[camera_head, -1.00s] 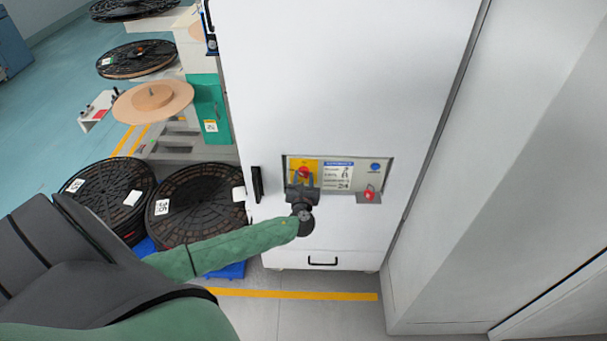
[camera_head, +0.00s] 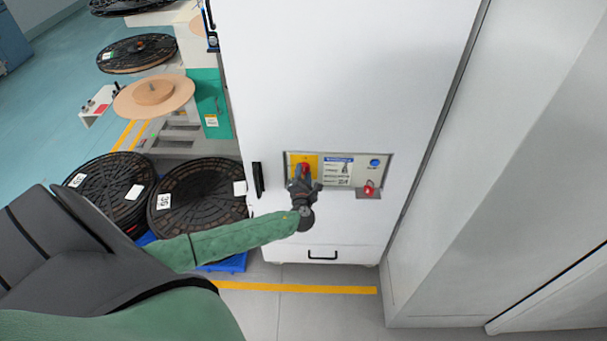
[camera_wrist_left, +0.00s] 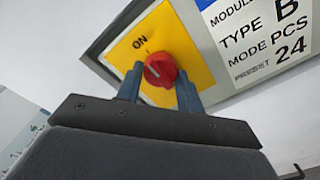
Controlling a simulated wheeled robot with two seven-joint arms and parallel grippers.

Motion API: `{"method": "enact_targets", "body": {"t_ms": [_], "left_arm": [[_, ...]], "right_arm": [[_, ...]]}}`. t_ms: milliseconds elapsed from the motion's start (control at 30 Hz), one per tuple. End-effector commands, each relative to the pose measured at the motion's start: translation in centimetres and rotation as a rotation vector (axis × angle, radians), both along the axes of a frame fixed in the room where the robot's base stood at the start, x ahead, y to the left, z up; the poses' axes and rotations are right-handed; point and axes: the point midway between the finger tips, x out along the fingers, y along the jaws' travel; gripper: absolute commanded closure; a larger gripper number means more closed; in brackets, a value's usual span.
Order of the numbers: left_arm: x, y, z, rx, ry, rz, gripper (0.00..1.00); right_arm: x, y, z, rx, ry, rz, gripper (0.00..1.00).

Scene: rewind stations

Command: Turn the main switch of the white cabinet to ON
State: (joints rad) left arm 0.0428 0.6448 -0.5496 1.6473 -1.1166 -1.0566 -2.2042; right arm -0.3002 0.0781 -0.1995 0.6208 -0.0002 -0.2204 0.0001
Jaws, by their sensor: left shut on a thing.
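The white cabinet (camera_head: 345,80) stands in the middle of the head view. Its main switch is a red knob on a yellow plate (camera_head: 294,160), in a recessed panel. In the left wrist view the red knob (camera_wrist_left: 160,70) has a short white mark, and the word ON is printed on the yellow plate (camera_wrist_left: 190,52) above it. My left gripper (camera_head: 304,172) is shut on the knob, with one blue-grey finger on each side in the left wrist view (camera_wrist_left: 158,86). Its fingers hide parts of the knob's sides. My right gripper is not in view.
Black reels (camera_head: 200,200) stand at left. A grey wall (camera_head: 500,190) borders the right.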

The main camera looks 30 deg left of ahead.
Motion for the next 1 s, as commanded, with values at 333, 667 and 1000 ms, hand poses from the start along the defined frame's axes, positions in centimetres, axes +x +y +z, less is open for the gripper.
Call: {"method": "enact_targets", "body": {"t_ms": [333,667,1000], "left_arm": [[-0.03,-0.02,-0.06,0.026,0.017,-0.001,0.86],[-0.03,-0.03,-0.06,0.025,0.016,-0.001,0.45],[-0.16,-0.1,-0.1,0.025,0.015,0.0,0.41]], "right_arm": [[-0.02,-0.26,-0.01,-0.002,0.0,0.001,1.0],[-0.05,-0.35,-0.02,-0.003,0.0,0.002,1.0],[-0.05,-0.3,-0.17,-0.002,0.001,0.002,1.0]]}}
